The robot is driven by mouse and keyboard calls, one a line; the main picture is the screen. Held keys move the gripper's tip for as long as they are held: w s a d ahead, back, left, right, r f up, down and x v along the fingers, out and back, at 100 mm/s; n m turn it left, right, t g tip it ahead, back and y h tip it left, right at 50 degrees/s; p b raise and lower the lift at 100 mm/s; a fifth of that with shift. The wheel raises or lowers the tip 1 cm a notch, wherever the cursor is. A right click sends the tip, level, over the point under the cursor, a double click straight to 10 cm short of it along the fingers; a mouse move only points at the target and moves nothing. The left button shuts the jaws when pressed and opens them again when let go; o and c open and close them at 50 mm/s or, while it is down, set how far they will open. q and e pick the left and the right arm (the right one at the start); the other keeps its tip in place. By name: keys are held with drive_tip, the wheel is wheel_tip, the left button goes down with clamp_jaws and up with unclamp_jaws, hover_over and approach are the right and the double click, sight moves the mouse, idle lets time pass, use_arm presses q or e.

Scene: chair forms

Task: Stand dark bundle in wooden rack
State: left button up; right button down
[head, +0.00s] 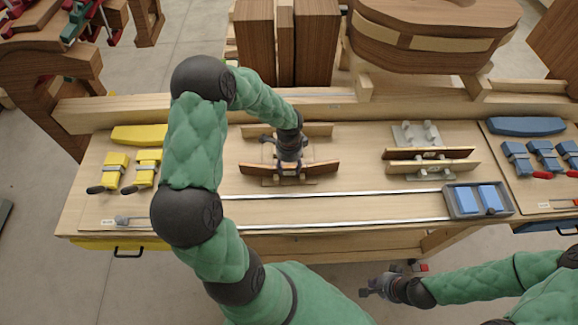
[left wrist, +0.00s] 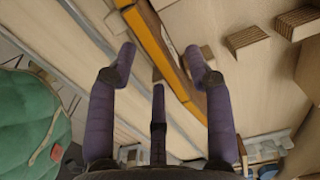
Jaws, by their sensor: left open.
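A long dark brown strip bundle (head: 318,168) with an orange edge lies across the left part of the bench, below my left gripper (head: 289,160). In the left wrist view the bundle (left wrist: 160,40) runs diagonally between the spread fingers of my left gripper (left wrist: 163,75). The fingers are open around it; contact cannot be told. A paler wooden piece (head: 318,130) stands just behind it; I cannot tell whether this belongs to the rack. My right gripper (head: 382,287) is low in front of the bench, away from everything on it; its opening is unclear.
A metal stand (head: 415,133) with dark and pale strips (head: 428,154) is to the right. Yellow clamps (head: 115,165) lie left, blue clamps (head: 518,157) right. A grey tray with blue blocks (head: 451,201) sits at the front right. Thick wooden blocks (head: 316,40) stand behind.

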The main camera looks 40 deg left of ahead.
sight(289, 168)
use_arm(q)
wheel_tip(289, 168, up, 11)
drive_tip(key=shift+f, duration=0.15)
idle(0.4)
